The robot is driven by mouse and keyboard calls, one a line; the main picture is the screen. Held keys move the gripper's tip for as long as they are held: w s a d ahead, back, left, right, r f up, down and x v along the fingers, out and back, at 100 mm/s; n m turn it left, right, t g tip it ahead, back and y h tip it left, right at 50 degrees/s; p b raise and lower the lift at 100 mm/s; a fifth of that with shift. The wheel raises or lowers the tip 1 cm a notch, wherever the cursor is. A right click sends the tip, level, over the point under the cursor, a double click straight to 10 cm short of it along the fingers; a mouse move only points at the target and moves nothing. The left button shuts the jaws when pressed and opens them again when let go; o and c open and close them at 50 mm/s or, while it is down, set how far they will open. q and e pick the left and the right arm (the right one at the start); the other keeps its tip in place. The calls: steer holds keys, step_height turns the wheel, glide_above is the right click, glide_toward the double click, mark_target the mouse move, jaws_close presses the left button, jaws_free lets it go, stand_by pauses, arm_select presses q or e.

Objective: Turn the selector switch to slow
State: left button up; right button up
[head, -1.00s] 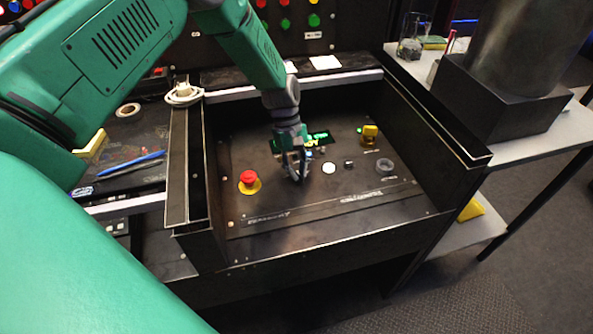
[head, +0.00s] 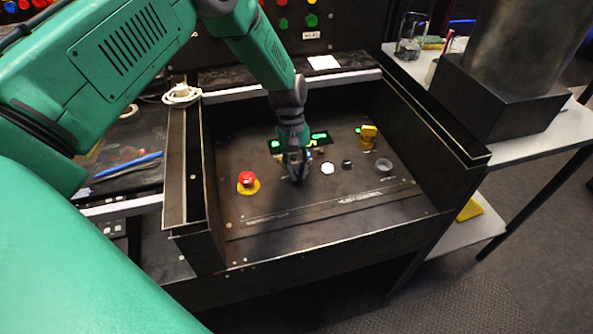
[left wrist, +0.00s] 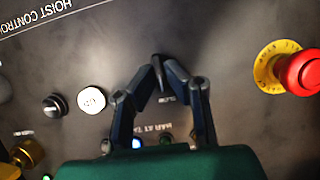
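My left gripper (head: 297,178) points down at the dark control panel (head: 320,210). In the left wrist view its two fingers (left wrist: 161,68) come together around a narrow dark handle (left wrist: 160,80), which looks like the selector switch. The fingers hide most of it. A small upside-down label that seems to read SLOW (left wrist: 168,99) lies just below the fingertips in that view. The selector is too hidden in the head view to read its direction. My right gripper is in neither view.
A red mushroom button (head: 247,178) on a yellow ring is left of the gripper. A white button (head: 327,168), a small black knob (head: 347,165), a yellow knob (head: 368,135) and a round grey part (head: 384,165) are to its right. Raised side walls (head: 425,125) flank the panel.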

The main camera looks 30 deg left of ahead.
arm_select(q)
steer(key=shift+o, duration=1.3)
steer(key=shift+s+d, duration=0.15)
steer(key=shift+d, duration=0.15)
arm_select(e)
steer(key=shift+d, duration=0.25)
arm_select(q)
steer(key=shift+r, duration=0.1)
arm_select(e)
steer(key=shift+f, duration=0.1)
arm_select(q)
steer(key=shift+r, duration=0.1)
steer(key=v, duration=1.1)
steer(key=shift+w+r, duration=0.25)
steer(key=shift+r, duration=0.05)
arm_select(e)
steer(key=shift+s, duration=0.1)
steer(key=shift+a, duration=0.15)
